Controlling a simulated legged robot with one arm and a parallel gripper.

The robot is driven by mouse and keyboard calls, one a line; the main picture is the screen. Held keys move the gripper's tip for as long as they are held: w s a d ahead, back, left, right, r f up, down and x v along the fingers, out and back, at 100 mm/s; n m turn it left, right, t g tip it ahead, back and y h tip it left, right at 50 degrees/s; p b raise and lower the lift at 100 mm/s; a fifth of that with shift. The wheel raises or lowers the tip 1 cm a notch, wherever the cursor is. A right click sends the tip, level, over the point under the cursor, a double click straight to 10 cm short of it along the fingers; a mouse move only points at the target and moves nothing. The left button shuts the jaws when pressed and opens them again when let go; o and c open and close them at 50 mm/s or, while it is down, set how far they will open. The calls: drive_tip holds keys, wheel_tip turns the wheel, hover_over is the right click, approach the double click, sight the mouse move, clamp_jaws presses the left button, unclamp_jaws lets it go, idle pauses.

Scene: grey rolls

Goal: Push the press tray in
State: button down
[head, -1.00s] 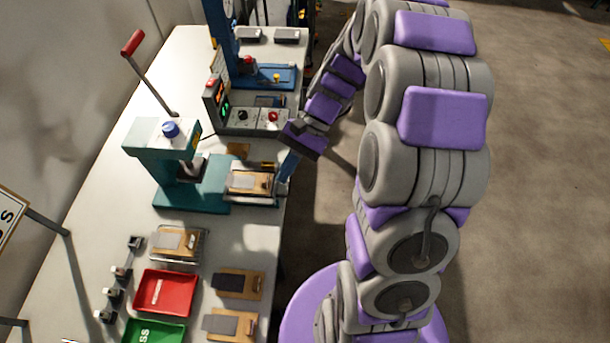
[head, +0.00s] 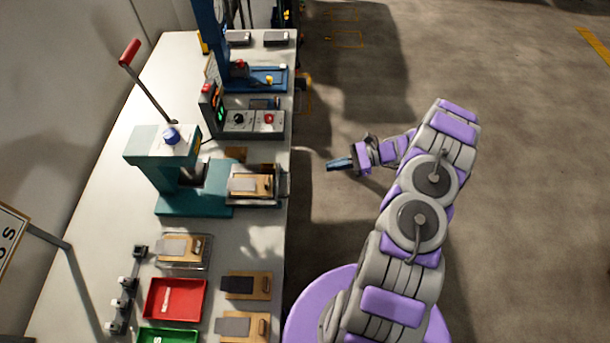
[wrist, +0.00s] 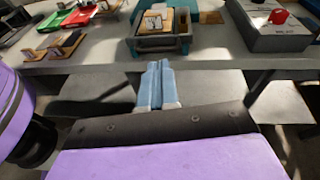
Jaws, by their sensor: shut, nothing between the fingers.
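The press (head: 168,165) is a teal machine with a red-tipped lever, standing on the white table. Its tray (head: 274,200) sticks out of the press toward the table's front edge and carries a tan and dark piece (head: 252,185). The tray also shows in the wrist view (wrist: 160,44), straight ahead of my fingers. My gripper (head: 328,167) is off the table's front edge, to the right of the tray in the head view, pointing at it with a gap between. In the wrist view my gripper's blue fingers (wrist: 156,66) are together and empty.
A control box (head: 253,122) with a red button stands beyond the tray. A blue press (head: 255,78) is farther back. Red (head: 195,312) and green (head: 170,336) trays and tan pieces (head: 245,286) lie nearer. The floor beside the table is clear.

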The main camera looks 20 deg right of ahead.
sight(253, 175)
wheel_tip(253, 175, down, 3)
drive_tip(key=d+m+t, duration=0.2)
drive_tip(key=d, duration=0.1)
drive_tip(key=s+b+x, duration=0.1)
drive_tip(key=x, duration=1.3)
drive_tip(key=shift+f+b, duration=0.25)
drive_tip(key=shift+b, duration=0.15)
drive_tip(key=shift+a, duration=0.25)
drive_tip(key=r+x, duration=0.1)
drive_tip(key=x, duration=0.4)
drive_tip(key=r+x, duration=0.1)
drive_tip(key=x, duration=0.4)
drive_tip(key=r+x, duration=0.1)
drive_tip(key=x, duration=0.4)
drive_tip(key=shift+a, duration=0.35)
drive_tip(key=shift+w+a+b, duration=0.15)
drive_tip(key=shift+a+b, duration=0.1)
drive_tip(key=shift+b, duration=0.1)
drive_tip(key=shift+a+r, duration=0.1)
